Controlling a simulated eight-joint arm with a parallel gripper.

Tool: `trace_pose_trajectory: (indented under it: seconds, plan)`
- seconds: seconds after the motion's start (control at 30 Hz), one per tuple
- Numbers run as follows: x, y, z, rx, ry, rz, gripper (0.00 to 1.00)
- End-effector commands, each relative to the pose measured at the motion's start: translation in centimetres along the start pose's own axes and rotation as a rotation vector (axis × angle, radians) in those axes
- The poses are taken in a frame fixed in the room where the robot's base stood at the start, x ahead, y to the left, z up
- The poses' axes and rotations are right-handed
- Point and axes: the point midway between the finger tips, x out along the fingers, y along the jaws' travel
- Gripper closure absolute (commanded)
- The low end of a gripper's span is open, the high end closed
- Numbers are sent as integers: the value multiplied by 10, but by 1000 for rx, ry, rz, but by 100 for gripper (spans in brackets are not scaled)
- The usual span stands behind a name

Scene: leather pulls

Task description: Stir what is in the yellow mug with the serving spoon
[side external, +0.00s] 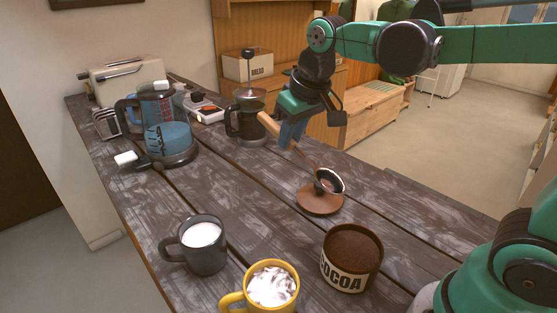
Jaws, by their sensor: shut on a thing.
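The yellow mug (282,306) stands at the front edge of the side external view, its handle to the left. White and brown contents show at its top. My gripper (291,133) is shut on the serving spoon (307,160), around its light wooden handle. The spoon slants down to the right. Its dark, round bowl is just above or touching a round brown coaster (320,206); I cannot tell which. My gripper is behind the yellow mug and well above the table.
A dark mug with white contents (202,235) stands left of the yellow mug, a cocoa tin (351,262) right of it. A kettle (168,135), toaster (106,122) and French press (247,118) stand farther back. Table boards (262,215) between are clear.

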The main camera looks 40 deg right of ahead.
Motion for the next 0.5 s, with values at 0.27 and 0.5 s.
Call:
trace_pose_trajectory:
  seconds: [0.27,0.5]
  plan:
    - [-22,-58,24,55,299,32,100]
    - [-52,-106,39,61,584,47,100]
